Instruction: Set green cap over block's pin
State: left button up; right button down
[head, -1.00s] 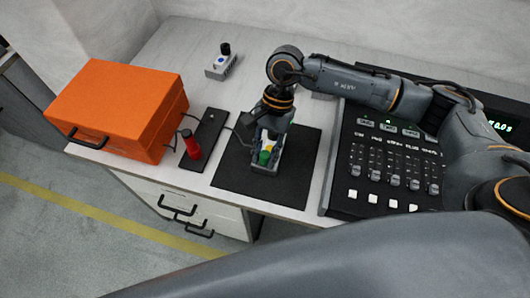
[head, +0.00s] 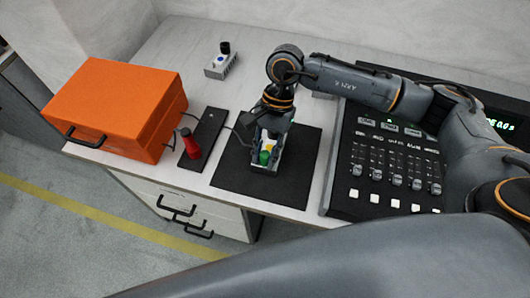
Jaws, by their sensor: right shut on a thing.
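The green cap (head: 264,157) shows as a small green shape at the fingertips of my right gripper (head: 266,158). That gripper points down over the dark mat (head: 300,165) and is shut on the cap. Small white and yellow patches show just above the green, between the fingers; I cannot tell what they belong to. I cannot make out the block or its pin; the gripper hides what lies beneath it. My left gripper is not in view.
An orange case (head: 120,105) stands at the left. A grey box with a black knob (head: 222,66) sits behind. A fader console (head: 385,160) fills the right.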

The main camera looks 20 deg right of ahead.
jog(key=shift+f, duration=0.1)
dwell(0.4)
jog(key=c, duration=1)
grip_release()
jog(key=shift+c, duration=0.2)
